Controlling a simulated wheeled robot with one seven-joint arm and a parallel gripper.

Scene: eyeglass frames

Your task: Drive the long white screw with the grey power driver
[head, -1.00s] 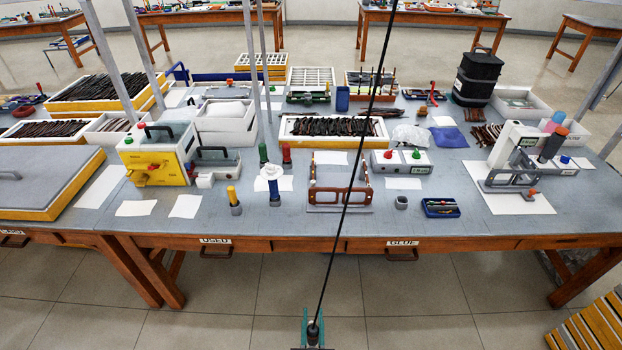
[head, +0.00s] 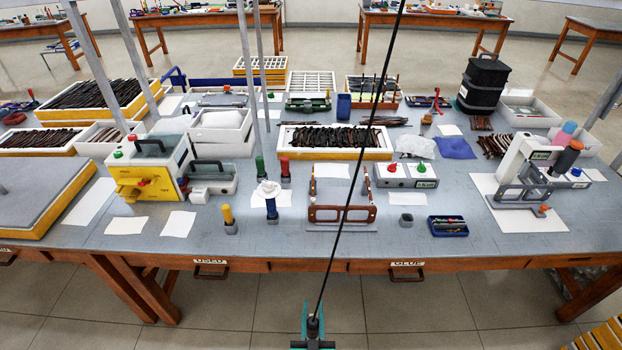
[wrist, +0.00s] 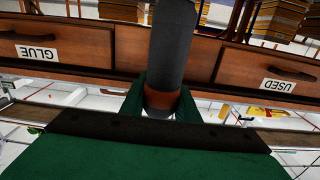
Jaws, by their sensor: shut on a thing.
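My gripper (head: 313,341) is low at the bottom middle of the head view, in front of the table. Its green fingers are shut on the grey power driver (head: 313,325), a dark grey cylinder. A thin black cable runs up from it to the top of the picture. In the wrist view, the driver (wrist: 172,45) stands between the fingers (wrist: 160,100) with an orange-brown band near them. A brown eyeglass frame (head: 342,214) sits on a grey jig on the table. I cannot make out the long white screw.
The table (head: 275,240) spans the view, its front edge bearing drawers labelled USED (head: 211,261) and GLUE (head: 407,263). A small blue tray (head: 448,226), a yellow machine (head: 150,175) and a white press (head: 530,165) stand on it.

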